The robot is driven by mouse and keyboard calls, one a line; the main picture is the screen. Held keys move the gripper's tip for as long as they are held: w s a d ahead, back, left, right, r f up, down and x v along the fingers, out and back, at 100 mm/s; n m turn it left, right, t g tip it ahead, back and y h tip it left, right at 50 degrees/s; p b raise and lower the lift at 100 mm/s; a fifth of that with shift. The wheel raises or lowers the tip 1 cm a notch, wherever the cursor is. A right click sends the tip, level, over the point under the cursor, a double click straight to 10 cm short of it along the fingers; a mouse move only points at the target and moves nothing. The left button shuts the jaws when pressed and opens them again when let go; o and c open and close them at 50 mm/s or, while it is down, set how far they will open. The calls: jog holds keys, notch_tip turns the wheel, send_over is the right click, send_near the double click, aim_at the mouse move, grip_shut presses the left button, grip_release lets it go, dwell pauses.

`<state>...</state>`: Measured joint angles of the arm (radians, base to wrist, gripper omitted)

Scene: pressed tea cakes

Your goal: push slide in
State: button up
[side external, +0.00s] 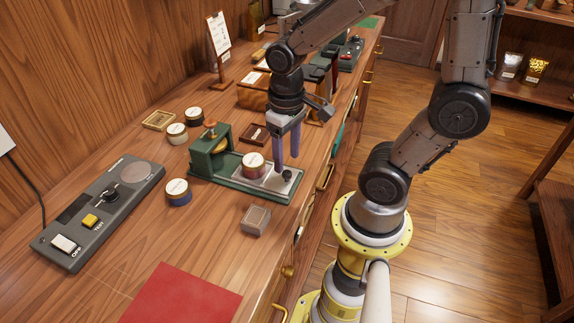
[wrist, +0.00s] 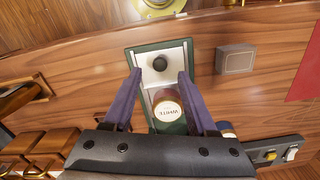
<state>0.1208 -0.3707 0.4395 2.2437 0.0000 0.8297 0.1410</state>
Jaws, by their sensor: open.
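The green press (side external: 208,152) stands on the bench with a wooden knob on top. Its pale metal slide (side external: 248,184) lies out in front of the press head along the green base. A round tin (side external: 253,170) with a red-brown side and cream lid sits on the slide; its lid reads "WHITE" in the wrist view (wrist: 168,108). A black knob (side external: 287,175) stands at the slide's outer end, and also shows in the wrist view (wrist: 160,63). My gripper (side external: 287,162) is open and empty, pointing down above the slide's outer end. In the wrist view its fingertips (wrist: 160,74) flank the slide near the knob.
A grey box (side external: 256,220) lies in front of the press. Several round tins (side external: 178,191) stand left of and behind it. A grey control panel (side external: 100,212) is at left, a red mat (side external: 182,298) at the front. Wooden boxes (side external: 252,96) stand behind my gripper.

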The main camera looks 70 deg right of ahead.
aim_at(287, 172)
jog(key=shift+f, duration=1.9)
grip_shut()
jog(key=shift+r, duration=0.1)
